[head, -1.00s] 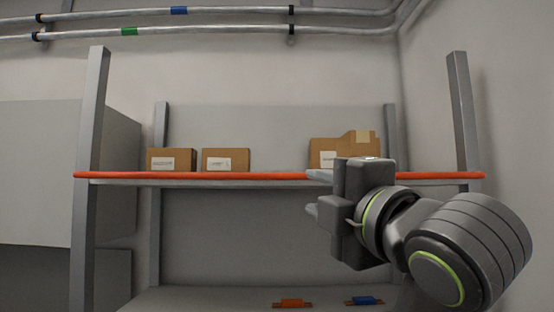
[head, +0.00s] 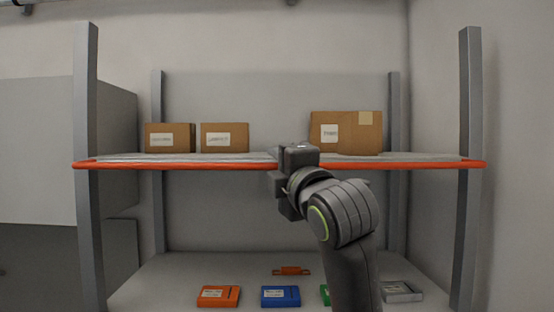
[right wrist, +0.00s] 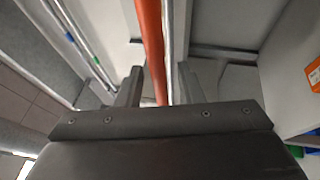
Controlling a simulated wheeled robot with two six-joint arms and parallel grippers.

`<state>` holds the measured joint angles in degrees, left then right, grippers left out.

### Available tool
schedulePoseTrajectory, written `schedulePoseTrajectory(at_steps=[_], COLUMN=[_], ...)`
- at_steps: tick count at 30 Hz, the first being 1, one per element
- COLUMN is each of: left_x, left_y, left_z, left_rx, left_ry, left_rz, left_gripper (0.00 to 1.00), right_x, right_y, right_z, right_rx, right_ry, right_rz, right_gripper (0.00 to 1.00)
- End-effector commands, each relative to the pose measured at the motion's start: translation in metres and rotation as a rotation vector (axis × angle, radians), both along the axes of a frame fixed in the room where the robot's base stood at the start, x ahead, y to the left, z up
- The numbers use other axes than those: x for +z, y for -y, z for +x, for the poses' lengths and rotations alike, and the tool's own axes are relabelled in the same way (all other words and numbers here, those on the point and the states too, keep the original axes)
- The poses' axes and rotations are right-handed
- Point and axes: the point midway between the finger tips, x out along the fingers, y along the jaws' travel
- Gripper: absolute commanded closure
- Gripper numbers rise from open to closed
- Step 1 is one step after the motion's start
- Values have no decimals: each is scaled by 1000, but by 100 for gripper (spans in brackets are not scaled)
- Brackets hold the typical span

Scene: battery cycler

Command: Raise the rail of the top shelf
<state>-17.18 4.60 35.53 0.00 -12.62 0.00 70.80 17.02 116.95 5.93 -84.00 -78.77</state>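The top shelf's orange rail (head: 190,166) runs level along the shelf's front edge, between the two front posts. My right gripper (head: 272,165) is at the middle of the rail, turned toward it. In the right wrist view the rail (right wrist: 150,35) passes between the two fingers of my right gripper (right wrist: 158,88), with a visible gap on each side. The fingers are apart and not pressed on it. The gripper hides a short stretch of the rail in the head view. My left gripper is in neither view.
Two small cardboard boxes (head: 170,138) (head: 225,138) and a larger one (head: 346,133) stand on the top shelf. The lower shelf holds an orange block (head: 219,296), a blue block (head: 281,296), a grey block (head: 403,291) and a partly hidden green one (head: 325,295). Grey posts (head: 469,150) flank the front.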

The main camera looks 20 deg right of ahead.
Motion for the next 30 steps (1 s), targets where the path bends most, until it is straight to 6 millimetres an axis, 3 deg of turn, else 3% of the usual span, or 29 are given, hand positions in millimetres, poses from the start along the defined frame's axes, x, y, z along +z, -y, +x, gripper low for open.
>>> schedulePoseTrajectory(at_steps=[7,15,30], left_x=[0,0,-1], left_y=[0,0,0], left_z=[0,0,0], left_rx=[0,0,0], left_ry=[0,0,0], left_rz=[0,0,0], left_gripper=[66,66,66], right_x=[0,0,3], right_y=[0,0,0], right_z=[1,0,1], right_rx=[0,0,1], right_ry=[0,0,-34], right_rz=[0,0,8], right_gripper=[66,100,100])
